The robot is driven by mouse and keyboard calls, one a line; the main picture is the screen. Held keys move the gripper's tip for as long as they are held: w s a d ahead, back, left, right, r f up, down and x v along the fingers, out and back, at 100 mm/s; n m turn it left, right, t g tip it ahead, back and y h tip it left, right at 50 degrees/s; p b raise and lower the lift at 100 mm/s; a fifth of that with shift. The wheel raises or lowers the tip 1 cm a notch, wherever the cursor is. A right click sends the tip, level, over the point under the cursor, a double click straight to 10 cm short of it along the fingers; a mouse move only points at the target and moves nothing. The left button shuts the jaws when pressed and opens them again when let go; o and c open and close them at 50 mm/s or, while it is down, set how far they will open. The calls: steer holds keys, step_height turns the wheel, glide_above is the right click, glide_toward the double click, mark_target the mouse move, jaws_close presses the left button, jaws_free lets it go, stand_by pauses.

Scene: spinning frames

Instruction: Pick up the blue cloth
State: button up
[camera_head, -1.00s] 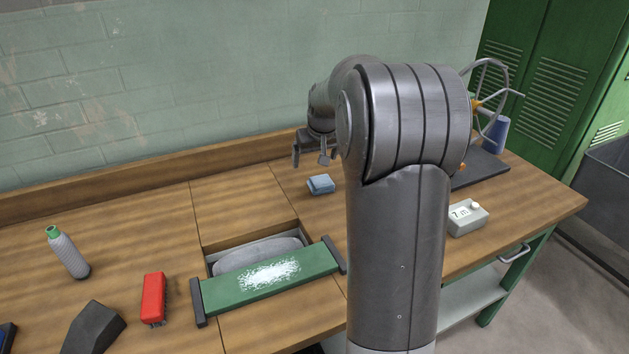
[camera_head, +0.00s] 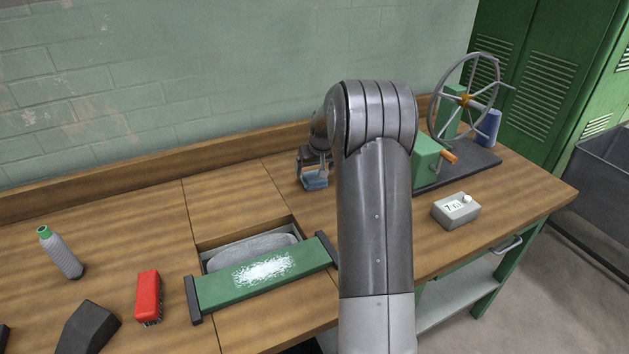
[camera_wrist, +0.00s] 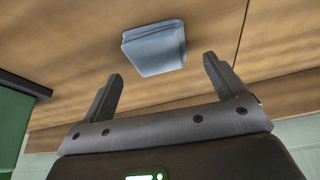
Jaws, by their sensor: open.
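The blue cloth (camera_head: 315,182) is a small folded pad lying on the wooden bench. In the wrist view the cloth (camera_wrist: 154,48) lies just beyond the fingertips, roughly between their lines. My gripper (camera_head: 312,166) is above and at the cloth in the head view and partly covers it. In the wrist view my gripper (camera_wrist: 163,68) is open, with both fingers apart and nothing between them. I cannot tell from the head view whether a finger touches the cloth.
A green bar (camera_head: 262,277) with white powder crosses a recess in the bench. A red brush (camera_head: 148,296) and a grey bottle (camera_head: 62,252) are to the left. A handwheel machine (camera_head: 466,100), a grey box (camera_head: 456,211) and a blue cup (camera_head: 488,126) are to the right.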

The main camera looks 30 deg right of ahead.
mark_target(315, 176)
steer(key=x, duration=0.3)
steer(key=shift+d+f, duration=0.2)
steer(key=shift+f, duration=0.2)
steer(key=shift+c, duration=0.2)
steer(key=c, duration=1)
steer(key=shift+r, duration=0.1)
